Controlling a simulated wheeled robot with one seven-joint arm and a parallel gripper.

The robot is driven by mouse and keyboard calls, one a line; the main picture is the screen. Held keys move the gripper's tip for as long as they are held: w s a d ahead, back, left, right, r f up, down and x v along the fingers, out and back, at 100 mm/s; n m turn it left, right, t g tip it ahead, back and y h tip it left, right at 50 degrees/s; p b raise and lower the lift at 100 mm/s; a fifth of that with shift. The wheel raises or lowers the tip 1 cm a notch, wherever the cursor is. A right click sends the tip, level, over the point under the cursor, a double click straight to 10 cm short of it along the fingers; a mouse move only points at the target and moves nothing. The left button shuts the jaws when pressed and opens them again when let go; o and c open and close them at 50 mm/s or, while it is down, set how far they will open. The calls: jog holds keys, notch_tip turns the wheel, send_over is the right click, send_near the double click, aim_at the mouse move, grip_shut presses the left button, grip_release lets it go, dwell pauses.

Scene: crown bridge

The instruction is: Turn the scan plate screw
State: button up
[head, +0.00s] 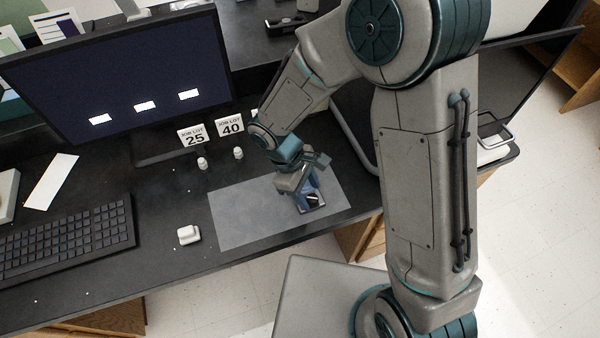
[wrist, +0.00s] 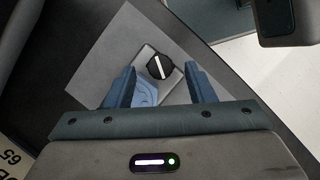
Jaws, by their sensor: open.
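The scan plate (wrist: 147,52) is a small grey plate on a light grey mat; it also shows in the head view (head: 322,207), under my gripper. The screw (wrist: 160,66) is a round black knob with a white bar across its top, tilted in the wrist view. A light blue piece (wrist: 145,91) lies beside it on the plate. My gripper (wrist: 160,78) has its two blue fingers apart, one on each side of the screw and plate in the picture. It also shows in the head view (head: 308,190). Whether the fingers touch anything, I cannot tell.
The grey mat (head: 235,215) lies on the dark desk near its front edge. A white block (head: 188,235) sits left of the mat. A keyboard (head: 70,240) and monitor (head: 120,75) are farther left.

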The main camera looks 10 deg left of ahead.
jog(key=v, duration=1.3)
